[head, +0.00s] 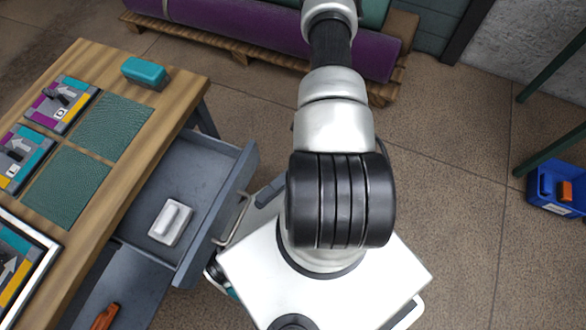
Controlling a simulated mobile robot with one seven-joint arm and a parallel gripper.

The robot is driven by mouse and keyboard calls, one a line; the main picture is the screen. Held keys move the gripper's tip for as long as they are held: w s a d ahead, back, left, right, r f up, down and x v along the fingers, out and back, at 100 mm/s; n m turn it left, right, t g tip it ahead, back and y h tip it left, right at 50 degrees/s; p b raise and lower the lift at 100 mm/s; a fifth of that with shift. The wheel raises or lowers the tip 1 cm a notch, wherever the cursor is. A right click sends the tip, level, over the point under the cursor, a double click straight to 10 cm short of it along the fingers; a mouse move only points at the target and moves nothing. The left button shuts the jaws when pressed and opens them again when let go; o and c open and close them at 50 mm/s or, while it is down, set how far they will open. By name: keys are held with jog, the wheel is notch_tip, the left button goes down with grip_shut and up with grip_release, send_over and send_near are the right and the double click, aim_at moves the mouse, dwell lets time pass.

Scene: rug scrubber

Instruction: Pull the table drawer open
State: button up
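The table drawer (190,185) is grey and stands pulled out from the wooden table (178,90) on the left. Its inside is in view, with a white block-like object with a raised handle (171,222) lying in it. A pale bar handle (234,219) is on the drawer's front, on the side facing my body. My arm rises in the middle of the picture, to the right of the drawer. My gripper is not in view, so I cannot tell whether it touches the handle.
A lower grey surface (125,290) holds an orange-brown object (105,317). Rolled rugs (240,32) lie on a pallet behind. A blue bin (556,190) stands right.

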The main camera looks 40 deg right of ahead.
jog(key=w+d, duration=0.1)
jog(key=d, duration=0.7)
jog(key=shift+w+d+f, duration=0.2)
jog(key=shift+d+f, duration=0.05)
jog(key=shift+f, duration=0.05)
